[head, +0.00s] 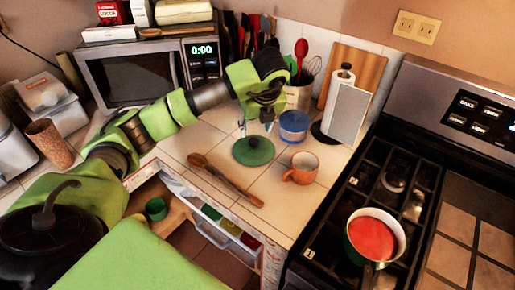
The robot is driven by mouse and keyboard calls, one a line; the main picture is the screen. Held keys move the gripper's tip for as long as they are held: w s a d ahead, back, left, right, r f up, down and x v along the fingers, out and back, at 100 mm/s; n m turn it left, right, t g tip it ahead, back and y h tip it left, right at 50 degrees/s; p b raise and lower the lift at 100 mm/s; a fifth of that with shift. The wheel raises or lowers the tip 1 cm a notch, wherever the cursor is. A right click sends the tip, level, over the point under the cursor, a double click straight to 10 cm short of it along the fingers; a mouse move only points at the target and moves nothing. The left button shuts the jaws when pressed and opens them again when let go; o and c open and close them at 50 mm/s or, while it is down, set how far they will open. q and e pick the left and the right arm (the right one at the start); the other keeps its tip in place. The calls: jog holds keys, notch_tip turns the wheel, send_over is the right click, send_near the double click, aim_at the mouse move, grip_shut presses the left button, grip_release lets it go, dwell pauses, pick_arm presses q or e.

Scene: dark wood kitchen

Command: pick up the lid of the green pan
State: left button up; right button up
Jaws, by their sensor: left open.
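A round green lid (254,152) with a small knob lies flat on the white tiled counter. My left gripper (256,126) is over the lid's far side, fingers pointing down and apart, with nothing seen between them. It looks a little above the lid; the exact gap is hard to judge. A pan (351,246) with a green outer wall and pale rim sits uncovered on the stove at the right, with red contents inside. My right gripper is not in view.
An orange mug (301,168) and a blue-lidded container (293,126) stand close right of the lid. A wooden spoon (226,180) lies in front-left.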

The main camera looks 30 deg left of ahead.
aim_at(254, 141)
pick_arm(q)
jog(key=p+x, duration=0.1)
jog(key=x, duration=0.3)
jog(key=shift+w+f, duration=0.1)
jog(key=shift+f, duration=0.05)
jog(key=shift+w+d+f, duration=0.1)
jog(key=shift+f, duration=0.1)
jog(key=p+x, duration=0.2)
jog(key=x, duration=0.3)
jog(key=shift+w+r+p, duration=0.1)
jog(key=shift+w+p, duration=0.05)
jog(key=shift+p, duration=0.15)
jog(key=shift+w+f, duration=0.1)
jog(key=shift+f, duration=0.15)
jog(key=c, duration=0.3)
grip_shut()
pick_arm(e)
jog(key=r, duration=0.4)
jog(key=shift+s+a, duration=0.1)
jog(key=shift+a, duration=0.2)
